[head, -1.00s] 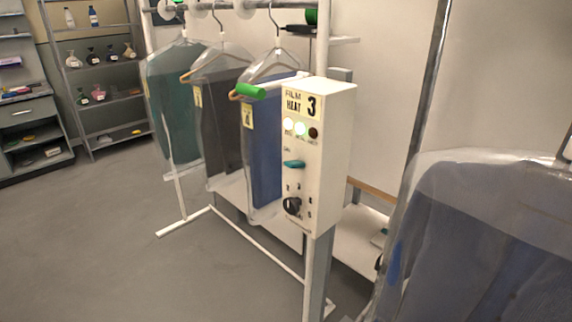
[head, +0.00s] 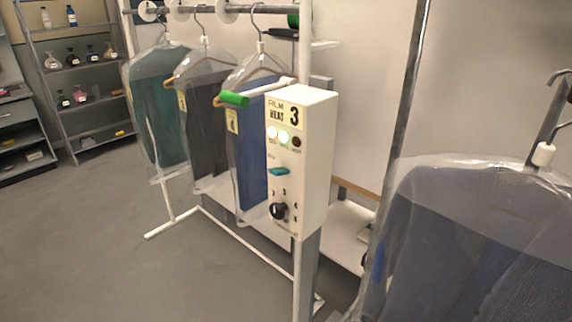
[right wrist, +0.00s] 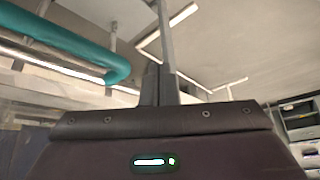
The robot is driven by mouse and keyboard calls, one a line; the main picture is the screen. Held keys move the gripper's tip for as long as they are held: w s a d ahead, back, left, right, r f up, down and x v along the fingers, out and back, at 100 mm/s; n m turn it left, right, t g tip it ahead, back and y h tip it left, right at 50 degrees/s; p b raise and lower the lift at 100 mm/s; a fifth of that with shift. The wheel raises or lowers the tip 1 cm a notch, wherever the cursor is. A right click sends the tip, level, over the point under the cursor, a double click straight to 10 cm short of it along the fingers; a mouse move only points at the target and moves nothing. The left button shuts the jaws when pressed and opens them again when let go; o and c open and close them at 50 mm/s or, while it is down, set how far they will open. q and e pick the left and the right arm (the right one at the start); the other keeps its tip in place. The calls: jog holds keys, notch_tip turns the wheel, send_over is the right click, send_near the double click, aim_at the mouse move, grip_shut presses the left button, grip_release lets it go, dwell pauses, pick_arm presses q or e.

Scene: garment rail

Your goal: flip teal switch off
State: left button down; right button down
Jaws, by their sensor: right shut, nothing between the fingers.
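The teal switch (head: 278,171) is a small lever on the front of a white control box (head: 314,155) labelled "FILM HEAT 3". It sticks out toward the left below a row of small lamps, two lit and one dark. A black knob (head: 279,211) sits below the switch. My right gripper (right wrist: 158,85) shows in the right wrist view, shut and empty, pointing up at the ceiling area. Neither gripper shows in the head view, so the right gripper's distance from the switch cannot be told.
Bagged garments (head: 205,130) hang on a rail behind and left of the box. A large bagged garment (head: 460,235) hangs close at the right, beside a grey pole (head: 402,110). Shelves (head: 80,75) stand at the back left. The floor (head: 100,240) at left is clear.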

jog(key=w+a+r+t+y, duration=0.15)
jog(key=w+r+t, duration=0.25)
jog(key=w+r, duration=0.7)
jog(key=n+t+y+p, duration=0.3)
jog(key=t+y, duration=0.4)
jog(key=y, duration=0.4)
send_near(286, 171)
jog(key=s+r, duration=0.1)
jog(key=s, duration=0.1)
jog(key=shift+r, duration=0.2)
jog(key=shift+w+a, duration=0.1)
jog(key=p+x, duration=0.3)
jog(key=x, duration=0.5)
jog(key=shift+w+a+r, duration=0.2)
jog(key=shift+w, duration=0.05)
jog(key=shift+w+a+p, duration=0.35)
jog(key=shift+w, duration=0.1)
